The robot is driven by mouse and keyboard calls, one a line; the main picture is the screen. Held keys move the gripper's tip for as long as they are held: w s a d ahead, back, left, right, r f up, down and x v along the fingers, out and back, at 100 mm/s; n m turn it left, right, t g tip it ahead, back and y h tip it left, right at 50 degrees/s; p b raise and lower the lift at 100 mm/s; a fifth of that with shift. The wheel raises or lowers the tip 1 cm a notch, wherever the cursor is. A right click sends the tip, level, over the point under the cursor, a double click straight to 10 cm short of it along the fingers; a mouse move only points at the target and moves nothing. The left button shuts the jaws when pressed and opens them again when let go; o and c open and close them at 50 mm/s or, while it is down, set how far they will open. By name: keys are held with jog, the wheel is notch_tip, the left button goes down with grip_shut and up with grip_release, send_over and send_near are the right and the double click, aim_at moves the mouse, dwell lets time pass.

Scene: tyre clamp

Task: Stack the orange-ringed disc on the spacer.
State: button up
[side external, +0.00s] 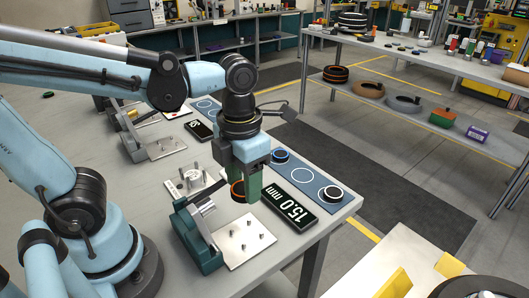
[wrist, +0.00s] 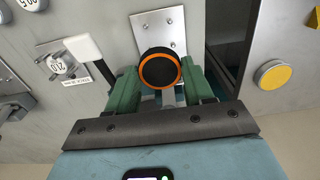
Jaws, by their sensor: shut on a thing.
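The orange-ringed disc (side external: 237,191) is black with an orange rim. In the wrist view the disc (wrist: 160,69) sits between the green fingers of my gripper (wrist: 163,88), which is shut on it. In the side view my gripper (side external: 247,185) points down and holds the disc above the bench, behind a metal plate with upright pins (side external: 245,240). I cannot tell for certain which piece is the spacer; what lies directly under the disc is hidden.
A green clamp (side external: 200,240) stands left of the pinned plate. A 15.0 mm display (side external: 290,205) lies to its right. The bench edge is close to the right.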

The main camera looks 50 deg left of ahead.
notch_tip(320, 180, up, 6)
jog(key=shift+r, duration=0.1)
jog(key=shift+a+n, duration=0.3)
jog(key=shift+n, duration=0.2)
jog(key=a+n, duration=0.5)
jog(key=n, duration=1.2)
send_over(193, 174)
notch_tip(193, 174, down, 12)
jog(key=shift+d+r, duration=0.1)
jog(key=shift+d, duration=0.05)
jog(key=shift+f, duration=2.1)
jog(key=shift+f, duration=0.1)
